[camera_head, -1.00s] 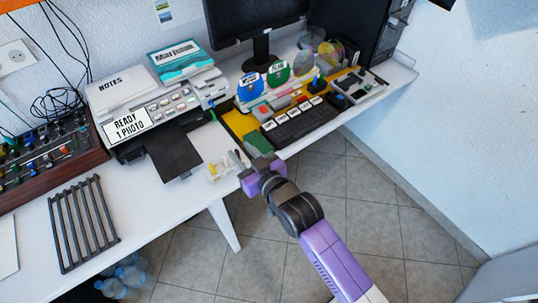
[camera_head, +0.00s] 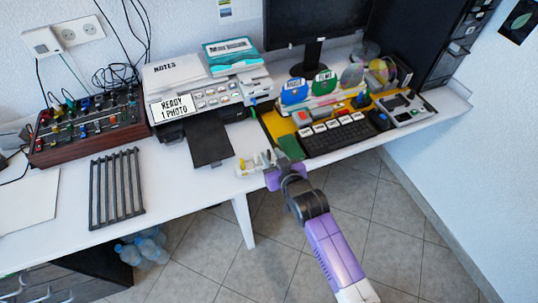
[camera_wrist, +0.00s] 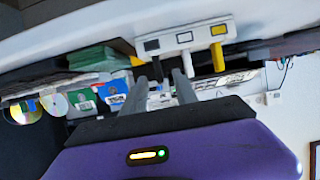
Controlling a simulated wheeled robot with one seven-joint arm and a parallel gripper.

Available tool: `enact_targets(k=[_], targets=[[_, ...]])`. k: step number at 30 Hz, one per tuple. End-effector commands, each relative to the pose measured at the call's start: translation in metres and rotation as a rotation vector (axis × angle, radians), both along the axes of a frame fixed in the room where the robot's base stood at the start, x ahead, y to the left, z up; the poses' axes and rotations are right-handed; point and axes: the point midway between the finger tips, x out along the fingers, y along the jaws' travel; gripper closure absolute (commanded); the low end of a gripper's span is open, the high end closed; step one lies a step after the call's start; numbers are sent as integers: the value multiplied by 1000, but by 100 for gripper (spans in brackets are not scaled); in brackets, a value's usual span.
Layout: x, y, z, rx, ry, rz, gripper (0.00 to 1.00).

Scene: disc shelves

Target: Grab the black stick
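A small white holder (camera_wrist: 184,39) with black, white and yellow square marks shows in the wrist view; in the head view it stands at the desk's front edge (camera_head: 248,170). A yellow stick (camera_wrist: 217,57) and a white stick (camera_wrist: 189,62) stand in it. A dark stick-like shape (camera_wrist: 156,68), by the black mark, shows between my fingertips and is partly hidden; it looks like the black stick. My gripper (camera_wrist: 160,82) is open, with its fingers apart and pointing at the holder. In the head view my gripper (camera_head: 272,157) is just right of the holder.
A printer (camera_head: 197,108), a black rack (camera_head: 117,188) and a control box (camera_head: 88,127) stand left on the white desk. Discs, a keyboard (camera_head: 340,137) and a yellow mat stand right of my gripper. Open tiled floor (camera_head: 290,225) lies in front.

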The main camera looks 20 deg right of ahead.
Motion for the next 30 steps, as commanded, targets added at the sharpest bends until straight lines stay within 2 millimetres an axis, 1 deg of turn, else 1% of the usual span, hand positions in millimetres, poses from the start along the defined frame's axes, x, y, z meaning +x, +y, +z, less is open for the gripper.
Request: enact_targets(k=[2,8,11,13,14,25,30], targets=[[3,0,-1,0,-1,0,65],[3,0,-1,1,-1,0,65],[3,0,-1,1,0,0,83],[3,0,-1,1,0,0,96],[3,0,-1,1,0,0,100],[3,0,-1,1,-1,0,100],[3,0,7,1,-2,0,100]])
